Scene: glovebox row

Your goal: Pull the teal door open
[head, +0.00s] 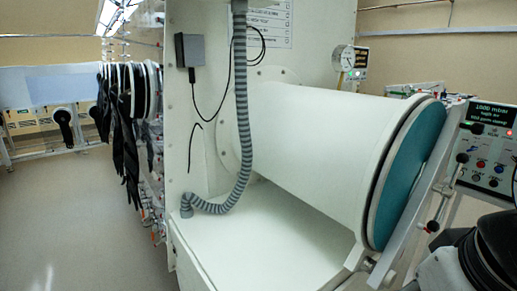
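The teal door (408,178) is a round disc at the right end of a big white cylinder (315,150). It is seen nearly edge-on and looks seated against the cylinder's grey end ring (385,190), with no clear gap. A slanted metal bar (425,200) runs along the door's outer side. Black knobs (462,157) sit on small levers at this bar, another low down near the door's bottom edge. My gripper is not in view; only dark and grey parts of my arm show in the bottom right corner, to the right of the door.
A control panel with a lit display (492,116) stands behind the door at right. A white ledge (250,240) lies under the cylinder. A grey corrugated hose (240,110) hangs in front. Black gloves (125,110) hang at left. The floor at left is clear.

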